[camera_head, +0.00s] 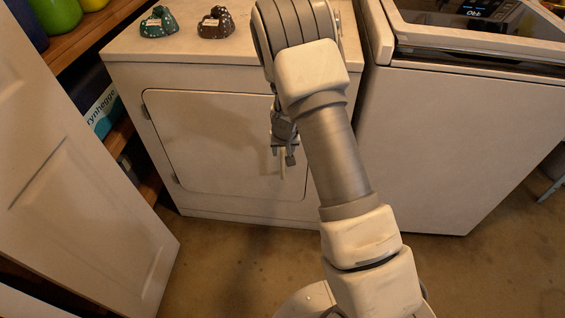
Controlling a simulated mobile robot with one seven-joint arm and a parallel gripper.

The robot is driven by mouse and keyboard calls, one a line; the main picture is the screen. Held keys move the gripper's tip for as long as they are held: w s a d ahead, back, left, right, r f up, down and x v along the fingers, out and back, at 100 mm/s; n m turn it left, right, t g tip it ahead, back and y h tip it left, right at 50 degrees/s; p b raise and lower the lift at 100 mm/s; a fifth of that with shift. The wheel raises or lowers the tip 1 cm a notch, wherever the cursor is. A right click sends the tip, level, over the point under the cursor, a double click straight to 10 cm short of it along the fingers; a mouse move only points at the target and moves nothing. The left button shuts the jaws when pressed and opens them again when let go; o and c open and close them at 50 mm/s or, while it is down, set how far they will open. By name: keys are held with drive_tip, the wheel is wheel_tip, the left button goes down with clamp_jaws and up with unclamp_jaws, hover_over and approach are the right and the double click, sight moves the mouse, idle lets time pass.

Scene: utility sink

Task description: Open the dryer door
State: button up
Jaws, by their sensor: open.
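The dryer (240,213) is the white machine at the centre left. Its square door (215,140) is on the front face and looks shut, with hinges along its left edge. My gripper (283,162) hangs in front of the right part of the door, fingers pointing down, and is open. My arm hides the door's right edge and upper right corner. I cannot tell whether the fingers touch the door.
A white washer (460,140) with a lit display stands to the right of the dryer. Two small patterned items, one green (159,22) and one brown (216,23), lie on the dryer top. A white panelled door (75,170) and wooden shelves (95,35) are at the left. Floor in front is clear.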

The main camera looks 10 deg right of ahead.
sight(283, 157)
drive_tip(key=b+x, duration=0.1)
drive_tip(key=x, duration=0.6)
drive_tip(key=shift+f+b, duration=0.25)
drive_tip(key=shift+b, duration=0.15)
clamp_jaws()
idle(0.9)
